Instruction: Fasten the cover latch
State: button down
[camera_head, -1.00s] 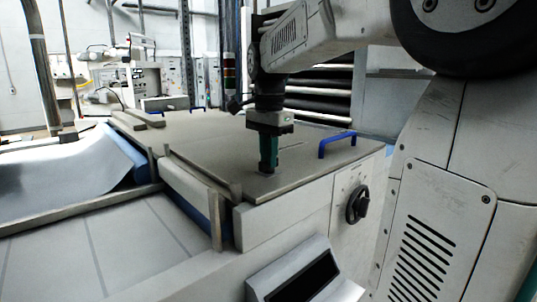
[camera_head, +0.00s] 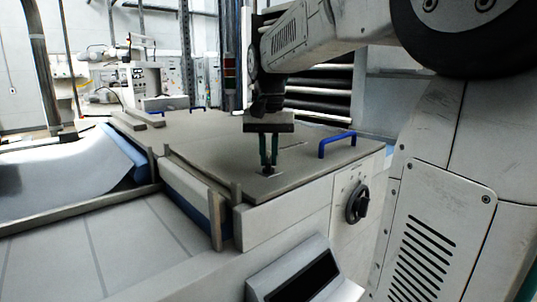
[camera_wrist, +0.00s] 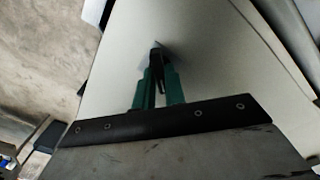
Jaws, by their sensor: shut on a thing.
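The cover (camera_head: 215,150) is a flat grey-beige lid on the machine, lying flat. The cover latch (camera_head: 268,171) is a small dark piece on top of it, near the front edge, largely hidden by my fingers. My gripper (camera_head: 268,163) points straight down over it, with two teal fingers shut on the latch. In the wrist view the fingers of my gripper (camera_wrist: 157,74) converge on the dark latch (camera_wrist: 156,55), which stands on the pale cover (camera_wrist: 215,50). The latch's exact angle is hard to make out.
A blue handle (camera_head: 337,143) stands on the cover to the right of my gripper. A black rotary knob (camera_head: 357,204) is on the front panel. A blue roller (camera_head: 124,152) with a pale sheet (camera_head: 60,175) lies to the left.

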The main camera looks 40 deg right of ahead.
aim_at(268, 159)
jog(key=n, duration=0.4)
jog(key=shift+n, duration=2.2)
jog(key=c, duration=1.5)
grip_release()
jog(key=shift+o, duration=0.2)
notch_tip(268, 159, up, 8)
jog(key=shift+f, duration=0.1)
